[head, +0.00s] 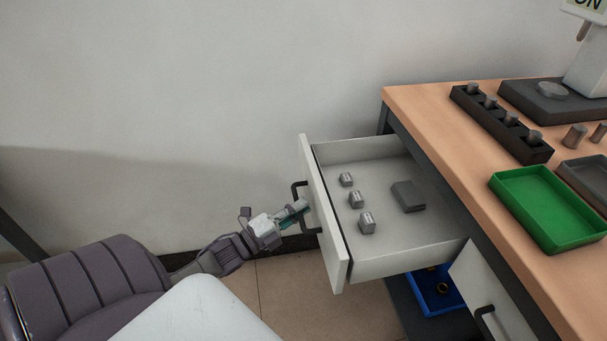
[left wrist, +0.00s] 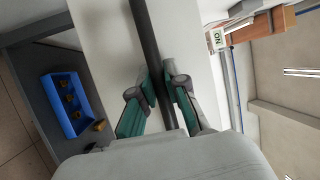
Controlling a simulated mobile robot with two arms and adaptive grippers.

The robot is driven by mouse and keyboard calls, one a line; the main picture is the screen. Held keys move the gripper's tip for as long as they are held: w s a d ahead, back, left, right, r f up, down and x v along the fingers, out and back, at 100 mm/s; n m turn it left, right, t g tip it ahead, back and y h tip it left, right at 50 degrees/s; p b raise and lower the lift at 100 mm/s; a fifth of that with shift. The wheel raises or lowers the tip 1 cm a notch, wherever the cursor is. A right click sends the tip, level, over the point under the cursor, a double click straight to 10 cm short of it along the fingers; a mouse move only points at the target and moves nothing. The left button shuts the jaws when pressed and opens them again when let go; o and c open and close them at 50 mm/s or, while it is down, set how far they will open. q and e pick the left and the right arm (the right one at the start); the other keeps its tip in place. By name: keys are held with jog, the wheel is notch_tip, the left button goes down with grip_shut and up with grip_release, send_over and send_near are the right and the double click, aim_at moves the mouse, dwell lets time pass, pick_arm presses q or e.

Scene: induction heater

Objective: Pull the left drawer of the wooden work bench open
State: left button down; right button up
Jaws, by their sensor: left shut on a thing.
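The left drawer (head: 385,215) of the wooden work bench (head: 440,130) stands pulled well out in the head view. Several small metal blocks and a flat dark block lie in it. My left gripper (head: 298,211) is at the dark bar handle (head: 297,190) on the drawer's white front. In the left wrist view the green-padded fingers (left wrist: 165,100) are closed around the dark handle bar (left wrist: 147,35), one on each side. The drawer front (left wrist: 103,45) fills the middle of that view. My right gripper is not in view.
A second white drawer front (head: 492,295) with a dark handle is to the right. A blue bin (head: 432,296) sits below the bench and also shows in the left wrist view (left wrist: 60,112). The bench top carries a green tray (head: 550,203) and a black block rack (head: 500,125).

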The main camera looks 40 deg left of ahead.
pick_arm(q)
jog(key=shift+f, duration=0.1)
jog(key=c, duration=1.2)
grip_release()
jog(key=v, duration=1.2)
